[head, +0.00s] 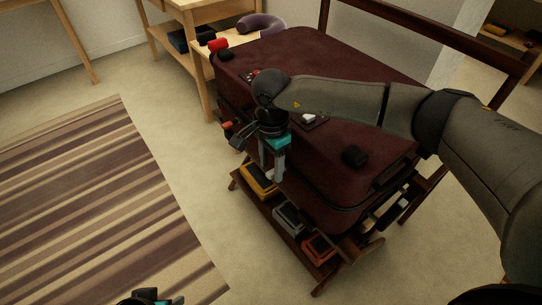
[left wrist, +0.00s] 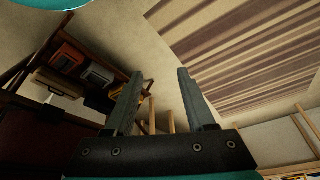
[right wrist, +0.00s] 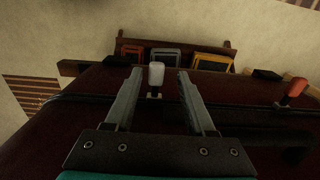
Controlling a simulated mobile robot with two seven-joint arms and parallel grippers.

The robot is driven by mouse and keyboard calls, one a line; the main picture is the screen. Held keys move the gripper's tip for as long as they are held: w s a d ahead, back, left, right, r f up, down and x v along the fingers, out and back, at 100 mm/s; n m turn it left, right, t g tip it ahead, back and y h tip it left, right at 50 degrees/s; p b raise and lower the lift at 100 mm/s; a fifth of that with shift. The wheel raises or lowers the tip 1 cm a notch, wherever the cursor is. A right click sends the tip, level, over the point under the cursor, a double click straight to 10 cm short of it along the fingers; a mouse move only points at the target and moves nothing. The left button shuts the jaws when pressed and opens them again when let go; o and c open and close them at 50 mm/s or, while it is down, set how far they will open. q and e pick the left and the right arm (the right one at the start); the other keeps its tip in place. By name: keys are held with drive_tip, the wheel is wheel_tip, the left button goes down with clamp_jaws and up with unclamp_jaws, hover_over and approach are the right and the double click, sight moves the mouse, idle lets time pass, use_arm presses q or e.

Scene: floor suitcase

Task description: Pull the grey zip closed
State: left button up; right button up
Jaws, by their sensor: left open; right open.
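The dark red suitcase (head: 330,75) lies on a low wooden rack. The grey zip pull (right wrist: 156,76) is a pale upright tab at the suitcase's edge. In the right wrist view it shows between the fingers of my right gripper (right wrist: 159,82), with gaps on both sides. In the head view my right gripper (head: 272,168) points down at the suitcase's near left side, open, and largely hides the grey pull. A second, orange-red pull (right wrist: 293,92) stands farther along the same edge; it also shows in the head view (head: 228,125). My left gripper (left wrist: 160,80) is open and empty, away from the suitcase.
The rack's lower shelf holds a yellow bin (head: 258,182), a grey bin (head: 290,218) and an orange bin (head: 318,246). A wooden bench (head: 200,75) with a neck pillow (head: 262,24) stands behind. Open floor and a striped rug (head: 90,210) lie to the left.

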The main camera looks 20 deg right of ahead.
sight(271, 170)
drive_tip(key=shift+r, duration=0.25)
use_arm(q)
drive_tip(key=s+f+g+p, duration=0.1)
drive_tip(key=s+f+p, duration=0.1)
drive_tip(key=f, duration=0.3)
drive_tip(key=s+f+p, duration=0.1)
drive_tip(key=f+p, duration=0.2)
drive_tip(key=f, duration=0.2)
drive_tip(key=shift+s+a+f+g, duration=0.35)
drive_tip(key=shift+a+g, duration=0.05)
drive_tip(key=shift+a, duration=0.05)
use_arm(e)
wheel_tip(271, 170, up, 15)
drive_tip(key=shift+f, duration=0.1)
